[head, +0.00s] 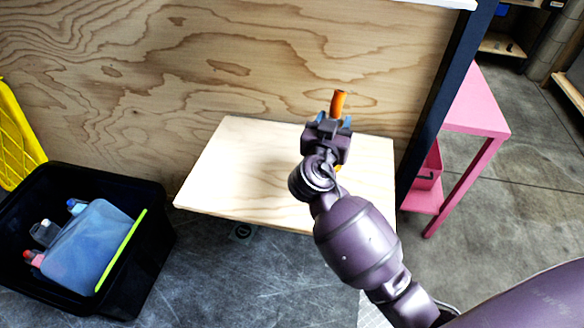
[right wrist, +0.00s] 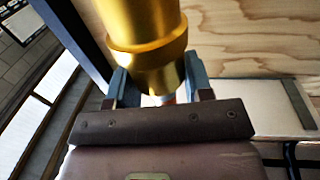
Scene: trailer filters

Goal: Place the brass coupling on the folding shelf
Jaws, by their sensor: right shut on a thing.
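The brass coupling (head: 338,103) shows as a short orange-gold cylinder in the head view. In the right wrist view the coupling (right wrist: 146,35) is large, shiny and gold, with a wider collar near the fingers. My right gripper (head: 331,124) is shut on it, one finger on each side; the gripper (right wrist: 158,82) hides its lower end. The folding shelf (head: 240,165) is a pale wooden board against the plywood wall. The gripper and coupling appear over the shelf's back part; the exact height is hard to tell. My left gripper is not in view.
A black crate (head: 150,230) with bottles and a blue container (head: 88,245) stands on the floor at left, beside a yellow crate (head: 18,135). A dark post (head: 445,85) and a pink table (head: 478,105) are right of the shelf. The shelf's left half is bare.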

